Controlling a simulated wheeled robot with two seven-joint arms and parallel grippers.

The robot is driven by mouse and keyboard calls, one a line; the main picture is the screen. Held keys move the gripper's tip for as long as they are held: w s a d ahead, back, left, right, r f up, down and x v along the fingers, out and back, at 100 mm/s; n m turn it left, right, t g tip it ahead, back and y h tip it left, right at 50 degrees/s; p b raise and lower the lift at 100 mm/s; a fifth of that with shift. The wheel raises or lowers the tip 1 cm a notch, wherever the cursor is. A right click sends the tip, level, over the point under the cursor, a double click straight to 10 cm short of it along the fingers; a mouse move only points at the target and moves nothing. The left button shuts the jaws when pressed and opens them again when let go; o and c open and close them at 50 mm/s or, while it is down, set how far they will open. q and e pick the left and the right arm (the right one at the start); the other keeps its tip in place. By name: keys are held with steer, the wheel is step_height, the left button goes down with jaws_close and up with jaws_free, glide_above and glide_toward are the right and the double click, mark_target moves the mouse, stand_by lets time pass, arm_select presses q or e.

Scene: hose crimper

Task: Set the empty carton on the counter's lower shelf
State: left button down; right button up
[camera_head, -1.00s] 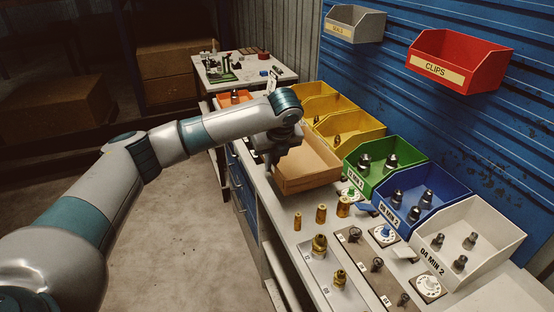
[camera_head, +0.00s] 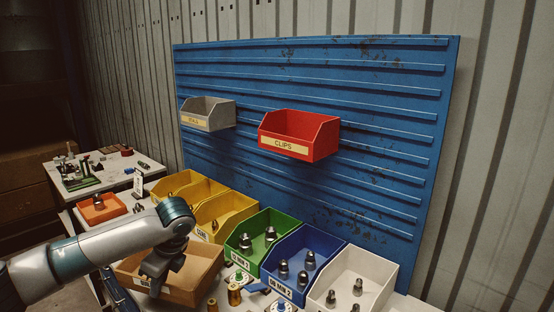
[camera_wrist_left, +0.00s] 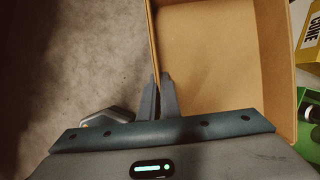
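The empty carton (camera_head: 200,262) is an open brown box at the counter's near edge, in front of the yellow and green bins. My left gripper (camera_head: 155,284) reaches down over its near left wall. In the left wrist view, the carton (camera_wrist_left: 215,60) fills the upper right, and its wall runs between the two close-set fingers of my left gripper (camera_wrist_left: 158,92), which look shut on it. I cannot tell whether the carton rests on the counter or hangs just above it. The counter's lower shelf is out of view. My right gripper is not in view.
Yellow (camera_head: 224,206), green (camera_head: 285,222), blue (camera_head: 325,246) and white (camera_head: 377,268) bins with metal fittings line the counter. A brass fitting (camera_head: 234,294) stands close right of the carton. A red bin (camera_head: 325,135) and grey bin (camera_head: 222,112) hang on the blue panel.

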arm_select(q)
steer(key=s+d+n+g+h, duration=0.2)
steer(key=s+d+n, duration=0.3)
steer(key=s+n, duration=0.5)
steer(key=s+d+n+g+h, duration=0.2)
steer(key=s+d+n+g, duration=0.1)
steer(key=s+n, duration=0.8)
steer(key=shift+d+r+g, duration=0.3)
steer(key=shift+d+g, duration=0.1)
steer(key=shift+d, duration=0.5)
steer(key=shift+w, duration=0.1)
stand_by(1.3)
